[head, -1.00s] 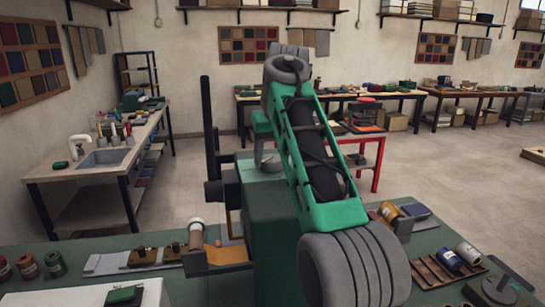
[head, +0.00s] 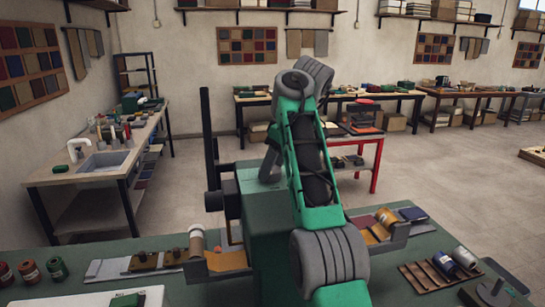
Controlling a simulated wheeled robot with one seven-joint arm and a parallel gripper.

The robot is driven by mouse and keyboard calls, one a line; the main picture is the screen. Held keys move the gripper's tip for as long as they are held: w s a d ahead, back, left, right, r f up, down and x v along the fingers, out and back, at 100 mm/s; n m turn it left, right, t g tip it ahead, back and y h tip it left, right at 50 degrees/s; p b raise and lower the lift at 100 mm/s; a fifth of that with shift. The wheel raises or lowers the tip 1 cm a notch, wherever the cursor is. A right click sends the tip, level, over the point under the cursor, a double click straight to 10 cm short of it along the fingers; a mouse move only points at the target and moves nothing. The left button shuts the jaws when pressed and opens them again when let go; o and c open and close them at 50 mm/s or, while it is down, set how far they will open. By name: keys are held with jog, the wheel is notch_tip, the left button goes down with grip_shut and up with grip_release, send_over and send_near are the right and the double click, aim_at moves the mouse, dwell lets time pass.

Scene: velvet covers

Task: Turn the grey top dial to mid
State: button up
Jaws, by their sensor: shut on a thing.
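A green upright machine housing (head: 262,240) stands on the bench in the middle of the head view. My arm rises in front of it and covers its right side. Behind my arm a grey end piece, my gripper (head: 269,170), slants down to the housing's top. It is shut at the grey top dial's place. The fingertips and the dial are small and blend together in grey, so the dial's pointer and marks cannot be read.
A tall black post (head: 208,150) stands left of the housing. A spool (head: 196,240) and brown cloth lie on the left ledge. A wooden rack (head: 430,275) with spools is at right. Jars (head: 30,272) stand at far left. A red stand (head: 370,160) is behind.

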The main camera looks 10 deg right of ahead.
jog(key=shift+r+n+p, duration=0.1)
jog(key=shift+n+p, duration=0.7)
jog(key=shift+p, duration=0.1)
jog(key=shift+g, duration=0.3)
jog(key=o, duration=1.4)
jog(key=shift+c, duration=0.2)
